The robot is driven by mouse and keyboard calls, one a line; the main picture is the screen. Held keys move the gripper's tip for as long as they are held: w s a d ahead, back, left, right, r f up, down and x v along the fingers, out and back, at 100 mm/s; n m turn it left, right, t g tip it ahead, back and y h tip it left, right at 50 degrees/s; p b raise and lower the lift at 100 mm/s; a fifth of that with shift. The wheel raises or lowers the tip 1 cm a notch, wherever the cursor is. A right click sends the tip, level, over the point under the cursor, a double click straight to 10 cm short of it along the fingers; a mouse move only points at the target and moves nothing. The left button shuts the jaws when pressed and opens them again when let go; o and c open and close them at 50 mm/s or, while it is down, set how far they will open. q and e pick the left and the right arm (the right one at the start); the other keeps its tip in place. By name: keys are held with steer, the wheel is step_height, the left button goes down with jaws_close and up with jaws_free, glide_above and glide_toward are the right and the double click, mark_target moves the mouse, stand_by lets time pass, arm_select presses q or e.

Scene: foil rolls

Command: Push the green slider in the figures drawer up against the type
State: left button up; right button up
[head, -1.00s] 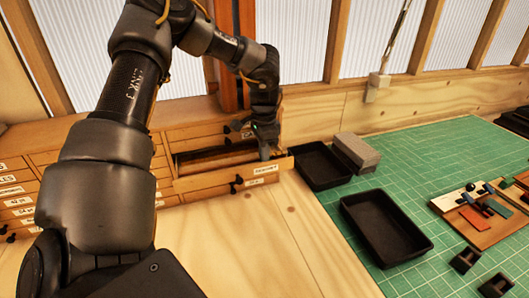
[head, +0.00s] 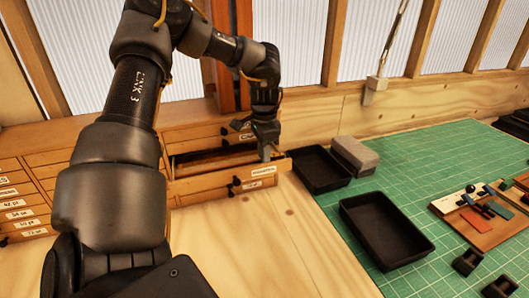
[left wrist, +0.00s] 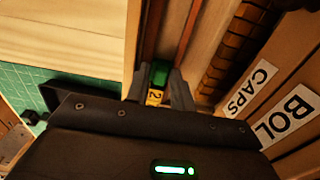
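The figures drawer (head: 262,171) is pulled open from the wooden cabinet in the head view, with its label on the front. My left gripper (head: 268,150) reaches down into the drawer's right end. In the left wrist view, the green slider (left wrist: 159,72) sits between the two fingertips of my left gripper (left wrist: 160,78), which appear to touch it on both sides. A yellow tag (left wrist: 155,97) with a dark mark shows just below it. My right gripper is not in view.
Cabinet drawers with labels (left wrist: 292,115) lie beside the open drawer. A segmented brown row (left wrist: 238,45) runs near it. Two black trays (head: 388,228) (head: 318,168) and a grey block (head: 354,154) stand on the green mat (head: 440,150). The wooden bench (head: 265,245) in front is bare.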

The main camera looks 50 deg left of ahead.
arm_select(q)
steer(key=shift+w+r, duration=0.1)
steer(key=shift+r, duration=0.2)
step_height(320, 180, up, 10)
steer(key=b, duration=0.3)
steer(key=shift+r, duration=0.15)
